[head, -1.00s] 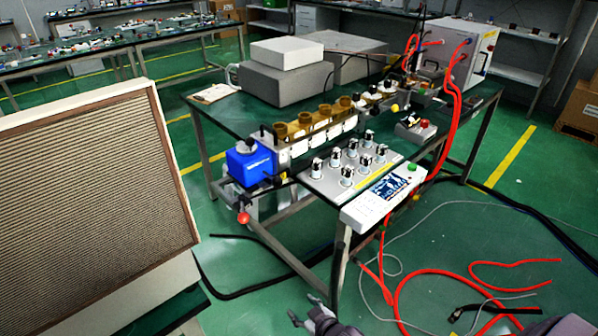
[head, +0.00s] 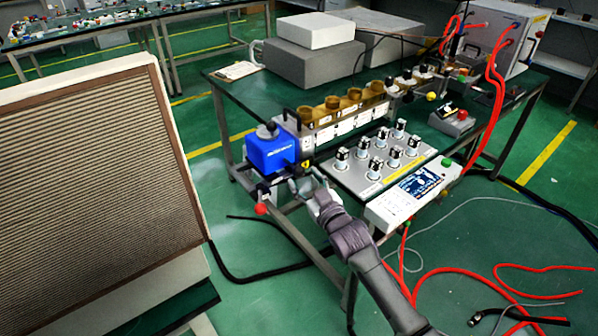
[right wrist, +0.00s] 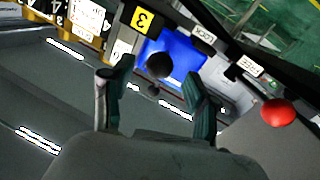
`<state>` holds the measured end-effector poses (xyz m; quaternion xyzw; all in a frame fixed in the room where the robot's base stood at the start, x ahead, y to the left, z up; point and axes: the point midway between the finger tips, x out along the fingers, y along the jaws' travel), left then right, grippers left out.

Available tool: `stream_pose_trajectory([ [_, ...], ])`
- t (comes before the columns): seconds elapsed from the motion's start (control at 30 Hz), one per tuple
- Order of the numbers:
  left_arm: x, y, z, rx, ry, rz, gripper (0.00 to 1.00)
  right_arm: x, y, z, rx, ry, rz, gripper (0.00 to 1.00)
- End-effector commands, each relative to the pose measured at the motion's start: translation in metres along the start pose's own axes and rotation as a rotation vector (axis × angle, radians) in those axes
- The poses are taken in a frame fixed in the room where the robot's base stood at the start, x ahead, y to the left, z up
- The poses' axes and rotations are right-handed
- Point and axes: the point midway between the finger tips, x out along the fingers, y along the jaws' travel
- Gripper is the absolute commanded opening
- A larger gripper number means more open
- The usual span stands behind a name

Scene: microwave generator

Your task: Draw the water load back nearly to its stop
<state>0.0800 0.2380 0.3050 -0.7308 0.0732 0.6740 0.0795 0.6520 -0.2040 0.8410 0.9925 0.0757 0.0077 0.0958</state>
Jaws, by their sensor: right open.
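The water load is apparently the blue box (head: 272,150) at the near left end of the bench assembly. Its blue face also shows in the right wrist view (right wrist: 180,60). A round black knob (right wrist: 157,66) stands in front of the blue face. A red ball knob (head: 261,209) hangs below the box; it shows at the right in the wrist view (right wrist: 279,112). My right gripper (head: 305,181) is open and empty, just right of and below the blue box. In the wrist view, its fingers appear on either side of the black knob; whether they touch it is unclear. My left gripper is out of view.
LOCK (right wrist: 203,33) and FREE (right wrist: 250,66) labels mark a dark bar near the red knob. A panel with several silver cylinders (head: 375,168) and a display box (head: 416,190) sit close to my right arm. A large ribbed panel (head: 90,190) stands at left. Red cables lie on the floor.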

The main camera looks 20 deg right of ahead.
Motion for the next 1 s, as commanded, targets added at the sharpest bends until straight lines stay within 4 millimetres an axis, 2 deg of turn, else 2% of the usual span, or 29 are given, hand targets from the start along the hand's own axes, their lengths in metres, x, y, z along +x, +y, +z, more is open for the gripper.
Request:
stream_pose_trajectory([
  [0.1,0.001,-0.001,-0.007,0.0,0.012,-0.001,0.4,0.021,0.0,0.0,0.0,0.0,0.001,0.59],
  [0.23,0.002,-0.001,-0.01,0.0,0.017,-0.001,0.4,0.035,0.0,0.0,0.0,-0.001,0.0,0.59],
  [0.4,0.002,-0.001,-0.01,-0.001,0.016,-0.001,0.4,0.043,0.0,0.0,0.0,0.0,0.0,0.59],
  [0.63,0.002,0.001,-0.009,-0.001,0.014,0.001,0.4,0.043,0.0,0.001,0.0,-0.001,0.0,0.59],
  [0.67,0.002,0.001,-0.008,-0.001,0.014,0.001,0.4,0.043,0.0,0.001,0.0,-0.001,0.0,0.56],
  [1.0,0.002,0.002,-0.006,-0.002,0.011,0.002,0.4,0.043,0.0,0.001,0.0,-0.002,0.0,0.0],
])
